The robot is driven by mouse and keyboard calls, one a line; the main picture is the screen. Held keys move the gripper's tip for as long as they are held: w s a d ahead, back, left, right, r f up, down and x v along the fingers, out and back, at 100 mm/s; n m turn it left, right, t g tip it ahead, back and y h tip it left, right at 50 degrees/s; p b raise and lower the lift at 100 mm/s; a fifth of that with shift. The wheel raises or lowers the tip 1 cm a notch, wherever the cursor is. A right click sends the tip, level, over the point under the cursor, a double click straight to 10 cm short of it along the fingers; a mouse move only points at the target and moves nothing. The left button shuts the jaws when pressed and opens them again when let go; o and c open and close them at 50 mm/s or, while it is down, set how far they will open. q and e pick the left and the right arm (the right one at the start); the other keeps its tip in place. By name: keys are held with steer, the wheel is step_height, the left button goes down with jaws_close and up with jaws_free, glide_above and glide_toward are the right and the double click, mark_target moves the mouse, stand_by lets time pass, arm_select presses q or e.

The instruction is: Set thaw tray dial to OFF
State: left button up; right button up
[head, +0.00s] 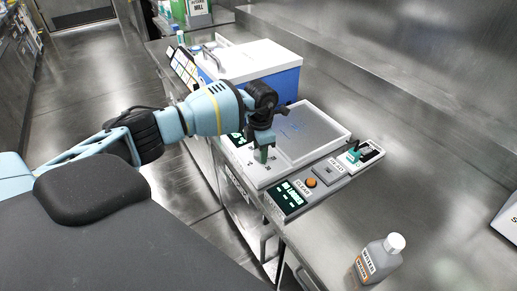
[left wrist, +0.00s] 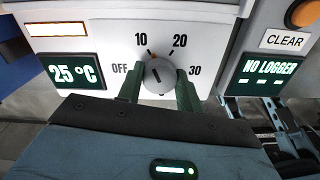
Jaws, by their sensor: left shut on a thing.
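The thaw tray (head: 312,128) is a white unit with a recessed grey plate, on the steel counter in the head view. Its round grey dial (left wrist: 158,78) is on the front panel in the left wrist view, with OFF at left, 10 and 20 above and 30 at right. A small orange mark at the dial's upper edge lies between 10 and 20, nearer 10. A display (left wrist: 75,72) left of it reads 25 °C. My left gripper (head: 262,154) is shut on the dial, its green fingers (left wrist: 159,90) at either side. My right gripper is not in view.
A blue and white box (head: 262,66) stands behind the tray. A panel with an orange button (head: 311,182), a CLEAR label and a NO LOGGER display (left wrist: 268,75) sits beside it. A bottle (head: 378,262) stands at the counter's near edge. The counter at right is largely clear.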

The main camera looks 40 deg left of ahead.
arm_select(q)
steer(key=n, duration=0.2)
steer(key=n+p, duration=0.1)
steer(key=n, duration=0.1)
steer(key=shift+r+n, duration=0.2)
steer(key=shift+n, duration=0.2)
steer(key=n+p, duration=0.1)
steer(key=n, duration=0.1)
steer(key=shift+n, duration=0.3)
steer(key=n+p, duration=0.1)
steer(key=n, duration=0.2)
steer(key=shift+f+n+p, duration=0.15)
steer(key=shift+n+p, duration=0.3)
steer(key=shift+n, duration=0.95)
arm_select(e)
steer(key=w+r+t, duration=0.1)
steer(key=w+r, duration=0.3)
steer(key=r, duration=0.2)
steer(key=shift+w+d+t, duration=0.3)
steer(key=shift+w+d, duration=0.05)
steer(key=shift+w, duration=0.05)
arm_select(q)
steer(key=shift+a+f+n, duration=0.1)
steer(key=shift+n, duration=0.2)
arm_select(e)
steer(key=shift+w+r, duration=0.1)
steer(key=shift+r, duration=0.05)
arm_select(q)
steer(key=o, duration=1)
